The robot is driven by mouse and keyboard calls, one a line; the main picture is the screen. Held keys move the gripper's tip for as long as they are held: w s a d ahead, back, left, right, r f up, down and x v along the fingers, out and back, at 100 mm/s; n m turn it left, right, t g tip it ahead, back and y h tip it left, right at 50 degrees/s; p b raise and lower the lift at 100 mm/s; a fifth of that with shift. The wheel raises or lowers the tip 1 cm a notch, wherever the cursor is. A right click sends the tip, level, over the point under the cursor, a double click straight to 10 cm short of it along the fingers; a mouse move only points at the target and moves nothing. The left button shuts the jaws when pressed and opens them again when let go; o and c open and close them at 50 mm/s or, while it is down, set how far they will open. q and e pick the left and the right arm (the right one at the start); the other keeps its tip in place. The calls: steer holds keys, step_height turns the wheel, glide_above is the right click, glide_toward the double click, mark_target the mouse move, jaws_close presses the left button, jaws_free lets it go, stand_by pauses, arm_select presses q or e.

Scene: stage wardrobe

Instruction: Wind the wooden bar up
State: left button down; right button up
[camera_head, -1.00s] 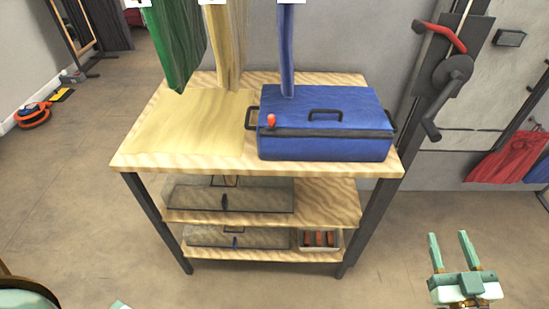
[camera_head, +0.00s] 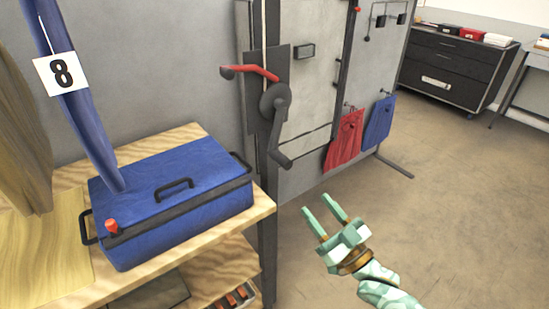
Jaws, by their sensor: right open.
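A dark winch with a crank (camera_head: 276,110) is mounted on a tall dark post right of the workbench. A red lever (camera_head: 252,72) sticks out on the plate above it. The crank arm hangs down to the right and ends in a dark handle (camera_head: 280,158). A pale cord runs up from the plate. No wooden bar can be made out in view. My right gripper (camera_head: 320,206) is open and empty, below and to the right of the crank, with its fingers pointing up and left, apart from everything. My left gripper is not in view.
A blue case (camera_head: 170,196) lies on the wooden workbench (camera_head: 45,260). Hanging fabrics, one tagged 8 (camera_head: 60,73), drop over the bench. Red (camera_head: 345,140) and blue (camera_head: 379,122) cloths hang on the wall panel. A dark drawer cabinet (camera_head: 455,68) stands behind. Floor on the right is clear.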

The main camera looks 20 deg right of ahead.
mark_target(274, 149)
steer(key=b+x, duration=0.2)
steer(key=x, duration=1.3)
steer(key=shift+a+r, duration=0.15)
steer(key=shift+r, duration=0.1)
jaws_close()
